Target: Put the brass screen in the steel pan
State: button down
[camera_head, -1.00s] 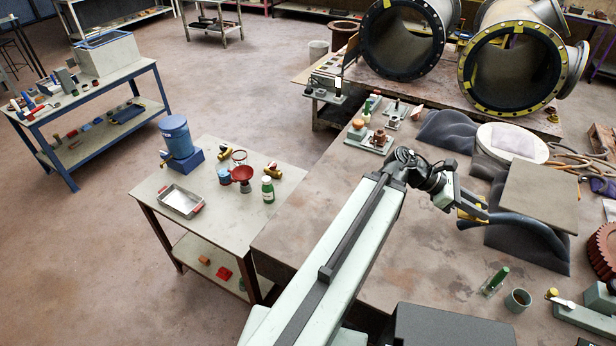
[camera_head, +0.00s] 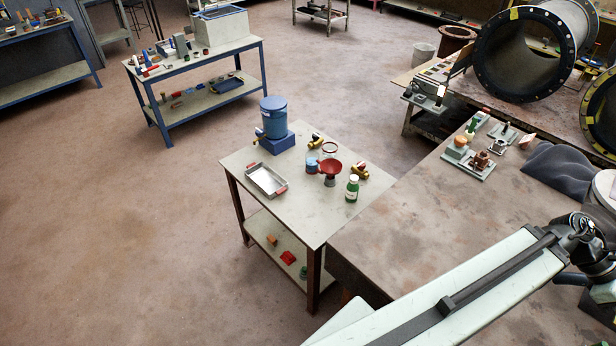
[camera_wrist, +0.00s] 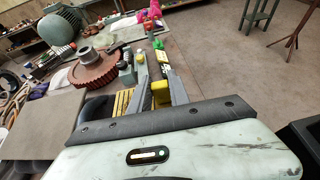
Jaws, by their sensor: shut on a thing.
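The steel pan (camera_head: 266,181) is a shallow, empty rectangular tray with red handles. It lies on the left part of the small side table in the head view. My gripper (camera_wrist: 161,90) shows in the wrist view, with a yellow piece between its fingers. A yellow slatted part shows just left of the fingers; together they look like the brass screen (camera_wrist: 123,102), mostly hidden behind my gripper body. In the head view my wrist is at the right edge, over the large bench and far right of the pan; the fingertips are out of that view.
Behind the pan stands a blue drum (camera_head: 274,118) on a blue base. A red funnel (camera_head: 330,170), a green bottle (camera_head: 352,188) and brass fittings stand to its right. The large bench (camera_head: 400,240) adjoins the side table (camera_head: 295,215). Open floor lies left.

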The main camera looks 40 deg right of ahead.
aim_at(267, 183)
jog(key=i, duration=0.95)
jog(key=u, duration=3.3)
jog(key=i, duration=0.1)
jog(key=z, duration=1.65)
